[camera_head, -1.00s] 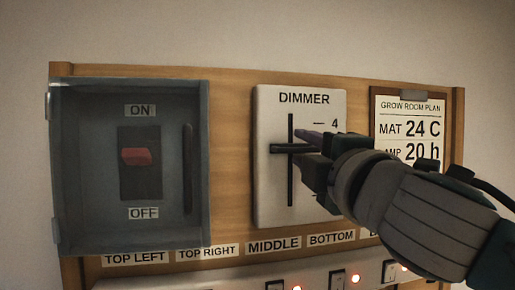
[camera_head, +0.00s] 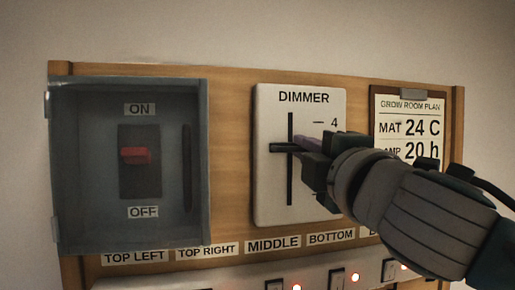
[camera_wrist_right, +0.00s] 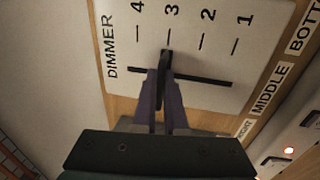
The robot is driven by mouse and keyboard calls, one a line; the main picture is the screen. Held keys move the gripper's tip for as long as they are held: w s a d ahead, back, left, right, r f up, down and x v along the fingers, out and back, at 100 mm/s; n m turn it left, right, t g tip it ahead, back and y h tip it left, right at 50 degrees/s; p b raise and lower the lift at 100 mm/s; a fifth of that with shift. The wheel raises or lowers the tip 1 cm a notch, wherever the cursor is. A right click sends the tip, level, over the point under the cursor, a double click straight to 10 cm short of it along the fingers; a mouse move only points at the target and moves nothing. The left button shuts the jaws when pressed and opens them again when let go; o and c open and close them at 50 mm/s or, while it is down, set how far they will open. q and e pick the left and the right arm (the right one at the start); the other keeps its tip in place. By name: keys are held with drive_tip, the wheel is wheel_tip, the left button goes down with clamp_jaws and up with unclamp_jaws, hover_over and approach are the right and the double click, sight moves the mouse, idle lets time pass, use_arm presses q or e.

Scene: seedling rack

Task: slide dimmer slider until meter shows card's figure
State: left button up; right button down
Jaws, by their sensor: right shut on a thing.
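The white dimmer plate (camera_head: 268,205) is in the middle of the board, with a vertical dark slot and a dark slider (camera_head: 283,147) in its upper half. My right gripper (camera_head: 300,145) is shut on the slider from the right side. In the right wrist view, the two purple fingers (camera_wrist_right: 163,95) pinch the slider (camera_wrist_right: 164,68), which is about in line with the 3 mark of the 1-to-4 scale. The card (camera_head: 408,107), headed GROW ROOM PLAN, reads MAT 24 C and a partly covered line with 20 h. My arm hides its lower part. No meter shows. My left gripper is not in view.
An open grey box (camera_head: 88,170) with a red ON/OFF switch (camera_head: 135,156) stands left of the dimmer. Below runs a row of labels, such as MIDDLE (camera_head: 273,244), above switches with lit red lamps (camera_head: 355,279). The board between box and dimmer is clear.

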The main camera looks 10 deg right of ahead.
idle(0.6)
drive_tip(key=shift+r, duration=0.25)
wheel_tip(320, 180, up, 4)
drive_tip(key=p, duration=0.4)
drive_tip(key=shift+r, duration=0.15)
drive_tip(key=c, duration=1)
unclamp_jaws()
drive_tip(key=shift+o, duration=0.2)
drive_tip(key=shift+s+f, duration=0.1)
drive_tip(key=shift+f, duration=0.1)
